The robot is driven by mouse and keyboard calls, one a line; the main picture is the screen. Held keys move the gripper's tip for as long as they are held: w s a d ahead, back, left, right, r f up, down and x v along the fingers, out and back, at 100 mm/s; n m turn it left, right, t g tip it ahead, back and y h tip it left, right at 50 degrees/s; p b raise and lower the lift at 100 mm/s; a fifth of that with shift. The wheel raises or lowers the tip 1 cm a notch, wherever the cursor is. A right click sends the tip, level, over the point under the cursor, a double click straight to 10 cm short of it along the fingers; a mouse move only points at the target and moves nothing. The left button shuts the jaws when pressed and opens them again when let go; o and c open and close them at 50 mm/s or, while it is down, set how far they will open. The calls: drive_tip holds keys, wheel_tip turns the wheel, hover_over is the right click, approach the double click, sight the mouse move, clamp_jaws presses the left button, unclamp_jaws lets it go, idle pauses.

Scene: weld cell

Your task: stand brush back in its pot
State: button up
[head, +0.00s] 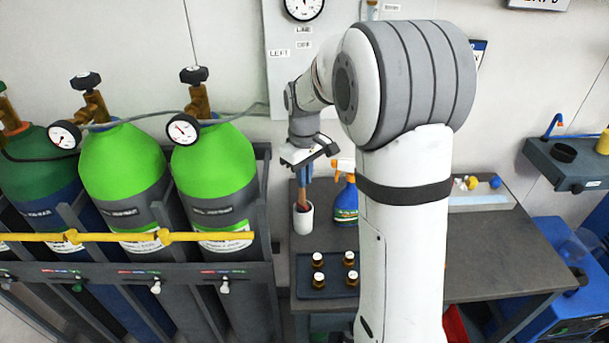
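The white pot (303,219) stands upright on the dark bench top, left of my arm. The brush (301,202) shows as a thin reddish-brown piece at the pot's mouth; its lower end is hidden inside the pot. My gripper (303,181) points down directly above the pot, with its fingers around or close against the brush's upper part. The fingers are small and blue-grey here, and I cannot tell whether they grip the brush or stand apart from it.
A blue spray bottle (345,197) with an orange-white head stands close right of the pot. A dark tray (327,292) with several small brown bottles lies in front. Green gas cylinders (213,160) stand in a rack at left.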

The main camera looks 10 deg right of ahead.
drive_tip(key=o, duration=0.5)
wheel_tip(320, 180, up, 8)
drive_tip(key=shift+f+b, duration=0.1)
drive_tip(key=shift+b, duration=0.2)
idle(0.7)
drive_tip(key=s+m+t, duration=0.1)
drive_tip(key=s+m, duration=0.1)
drive_tip(key=s, duration=0.6)
drive_tip(key=s+f+m+t, duration=0.1)
drive_tip(key=s+m, duration=0.1)
drive_tip(key=s, duration=0.6)
drive_tip(key=s+f+m+t, duration=0.1)
drive_tip(key=s+m, duration=0.1)
drive_tip(key=s, duration=0.6)
drive_tip(key=shift+s+f, duration=0.2)
